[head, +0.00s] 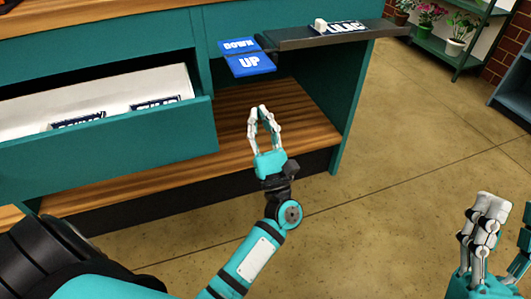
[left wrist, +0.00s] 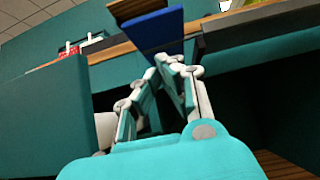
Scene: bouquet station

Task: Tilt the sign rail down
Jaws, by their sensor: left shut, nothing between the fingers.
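The sign rail (head: 290,41) is a dark grey bar jutting out to the right along the counter's front. A dark blue card with white letters (head: 346,27), partly hidden by a small white block, lies on it. At its left end is a blue two-part plate marked DOWN (head: 238,46) and UP (head: 250,64). My left gripper (head: 263,109) is shut and empty, below and apart from the UP part. In the left wrist view its fingertips (left wrist: 170,60) point up toward the blue plate (left wrist: 152,30), with the rail (left wrist: 245,28) at right. My right gripper (head: 489,198) is at lower right.
An open teal drawer (head: 120,143) holding dark labels stands out at left. A wooden shelf (head: 225,105) lies under the counter behind my left gripper. Potted flowers (head: 428,18) stand on a rack at upper right. The floor (head: 420,130) at right is clear.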

